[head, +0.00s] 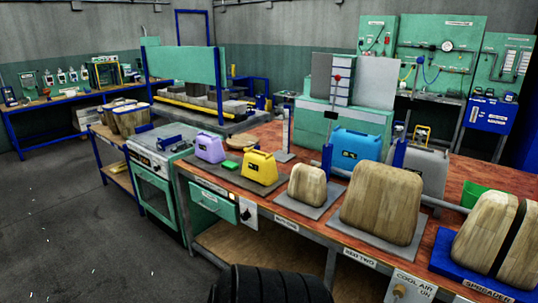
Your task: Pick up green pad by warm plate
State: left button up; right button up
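I cannot read which plate is labelled warm. Neither of my grippers is in view.
A small wooden block (307,185) and a large one (381,203) stand along the bench (275,135). A split wooden block is on a blue spreader (448,258) at right. A green oven (155,190) adjoins the bench's left end. The floor at left (60,220) is clear.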

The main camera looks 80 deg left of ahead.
aim_at(230, 166)
jog(key=u, duration=3.05)
